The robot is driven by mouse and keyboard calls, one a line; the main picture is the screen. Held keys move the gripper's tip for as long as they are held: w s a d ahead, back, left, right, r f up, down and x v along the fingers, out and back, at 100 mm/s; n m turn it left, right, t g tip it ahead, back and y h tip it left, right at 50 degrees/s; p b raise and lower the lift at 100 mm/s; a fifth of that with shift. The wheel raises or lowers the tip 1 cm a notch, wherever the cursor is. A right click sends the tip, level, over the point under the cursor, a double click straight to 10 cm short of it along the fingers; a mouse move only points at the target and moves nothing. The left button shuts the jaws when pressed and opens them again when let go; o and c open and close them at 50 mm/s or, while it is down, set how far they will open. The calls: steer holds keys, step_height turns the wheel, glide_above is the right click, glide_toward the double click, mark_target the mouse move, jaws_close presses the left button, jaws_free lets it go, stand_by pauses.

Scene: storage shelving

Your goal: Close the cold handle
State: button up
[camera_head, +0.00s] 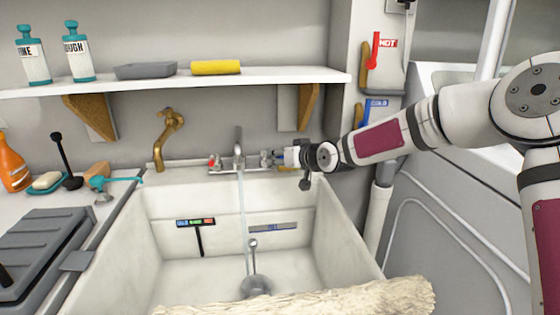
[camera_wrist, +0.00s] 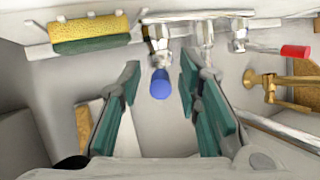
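The cold handle is a blue knob (camera_wrist: 160,84) on a metal valve at the faucet. In the wrist view it lies between the two teal finger pads of my gripper (camera_wrist: 160,68), with gaps on both sides. My gripper is open. In the head view my gripper (camera_head: 289,158) is at the right end of the faucet and largely hides the blue knob. The faucet spout (camera_head: 239,150) stands at the middle, and a stream of water (camera_head: 242,205) runs from it into the sink. The red handle (camera_head: 213,161) is at the faucet's left; it also shows in the wrist view (camera_wrist: 296,51).
The white sink (camera_head: 165,240) is open below my gripper. A white shelf (camera_head: 150,83) with bottles and a yellow roll (camera_head: 215,67) runs above. A brass fixture (camera_head: 168,130) is on the wall at left. A wall panel (camera_head: 345,100) stands close on the right.

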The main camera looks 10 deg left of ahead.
steer(key=shift+w, duration=0.1)
jaws_close()
steer(key=shift+a, duration=0.1)
